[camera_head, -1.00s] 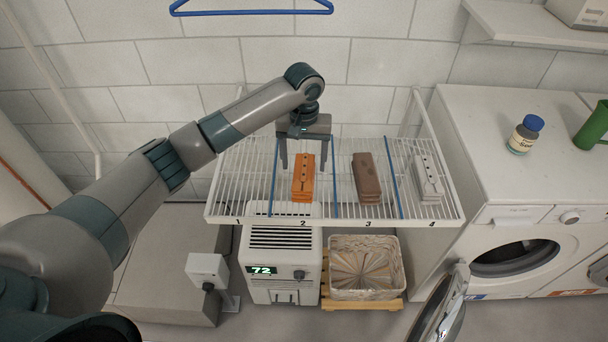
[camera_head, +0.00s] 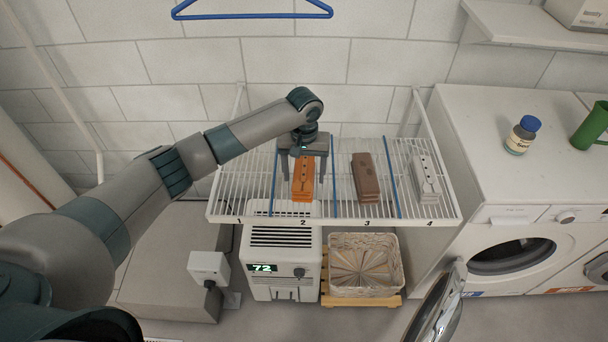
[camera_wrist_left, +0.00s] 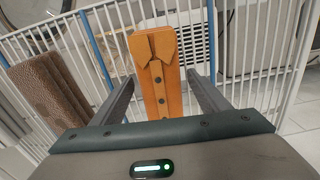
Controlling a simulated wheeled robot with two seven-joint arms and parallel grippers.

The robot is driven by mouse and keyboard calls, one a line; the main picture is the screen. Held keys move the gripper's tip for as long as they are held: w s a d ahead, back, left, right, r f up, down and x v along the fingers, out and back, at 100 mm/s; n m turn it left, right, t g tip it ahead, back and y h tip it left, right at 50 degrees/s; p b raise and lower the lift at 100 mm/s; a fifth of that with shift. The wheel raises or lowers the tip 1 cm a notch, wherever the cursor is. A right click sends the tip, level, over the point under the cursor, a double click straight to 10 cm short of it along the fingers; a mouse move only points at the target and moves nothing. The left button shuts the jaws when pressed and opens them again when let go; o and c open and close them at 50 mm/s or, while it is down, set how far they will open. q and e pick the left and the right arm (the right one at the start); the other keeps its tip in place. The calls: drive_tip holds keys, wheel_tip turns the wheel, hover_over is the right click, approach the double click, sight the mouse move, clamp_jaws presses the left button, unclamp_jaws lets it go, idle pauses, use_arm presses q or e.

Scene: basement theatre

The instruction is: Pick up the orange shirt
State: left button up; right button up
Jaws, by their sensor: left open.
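The orange shirt (camera_head: 303,182) lies folded in a stack on the white wire rack, in the section marked 2. My left gripper (camera_head: 304,178) is open with its fingers pointing down, one on each side of the shirt's far part in the head view. In the left wrist view the orange shirt (camera_wrist_left: 158,72) shows its collar and buttons, and its near part lies between the two open fingers (camera_wrist_left: 160,90). I cannot tell whether the fingers touch it. My right gripper is not in view.
The wire rack (camera_head: 240,205) has blue dividers. A brown folded item (camera_head: 366,178) lies in section 3 and a grey-white folded shirt (camera_head: 425,176) in section 4. Below stand a dehumidifier-like unit (camera_head: 283,265) and a basket (camera_head: 365,265). A washing machine (camera_head: 480,180) is at right.

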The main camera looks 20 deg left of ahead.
sight(306, 172)
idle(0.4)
use_arm(q)
drive_tip(key=c, duration=1.2)
drive_tip(key=shift+r, duration=0.1)
